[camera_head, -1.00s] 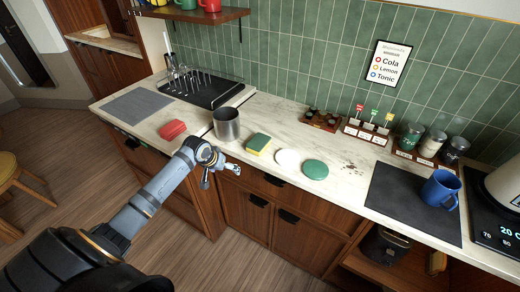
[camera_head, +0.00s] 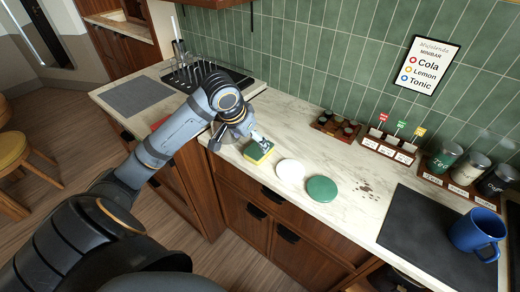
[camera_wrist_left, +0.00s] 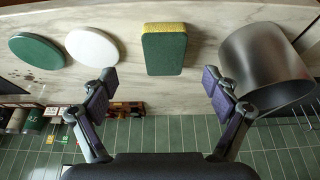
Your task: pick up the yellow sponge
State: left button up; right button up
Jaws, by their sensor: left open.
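The yellow sponge (camera_head: 258,152) with a dark green scouring side lies on the marble counter (camera_head: 340,200) near its front edge. In the left wrist view the sponge (camera_wrist_left: 164,52) sits centred ahead of my gripper, between the lines of the two fingers. My left gripper (camera_head: 258,138) is just above and beside the sponge in the head view, partly over it. In the left wrist view my left gripper (camera_wrist_left: 160,92) is open, with nothing between its fingers. Whether a fingertip touches the sponge I cannot tell. My right gripper is not in view.
A metal canister (camera_wrist_left: 262,66) stands close beside the sponge. On its other side are a white disc (camera_head: 290,171) and a green disc (camera_head: 322,188). A red item (camera_head: 160,123) is mostly behind my arm. A blue mug (camera_head: 476,232) stands far right on a dark mat (camera_head: 420,226).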

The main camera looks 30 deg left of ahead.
aim_at(258, 148)
pick_arm(q)
jog(key=x, duration=0.3)
jog(key=shift+w, duration=0.3)
jog(key=shift+w+f, duration=0.35)
jog(key=shift+f, duration=0.1)
jog(key=w+f, duration=0.2)
jog(key=f, duration=0.1)
jog(key=shift+w+a+f, duration=0.15)
jog(key=shift+w, duration=0.05)
jog(key=shift+f, duration=0.2)
jog(key=shift+r, duration=0.1)
jog(key=shift+s, duration=0.1)
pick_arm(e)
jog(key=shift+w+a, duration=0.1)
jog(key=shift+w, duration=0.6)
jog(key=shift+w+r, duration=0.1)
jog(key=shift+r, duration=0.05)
pick_arm(q)
jog(key=shift+p, duration=0.3)
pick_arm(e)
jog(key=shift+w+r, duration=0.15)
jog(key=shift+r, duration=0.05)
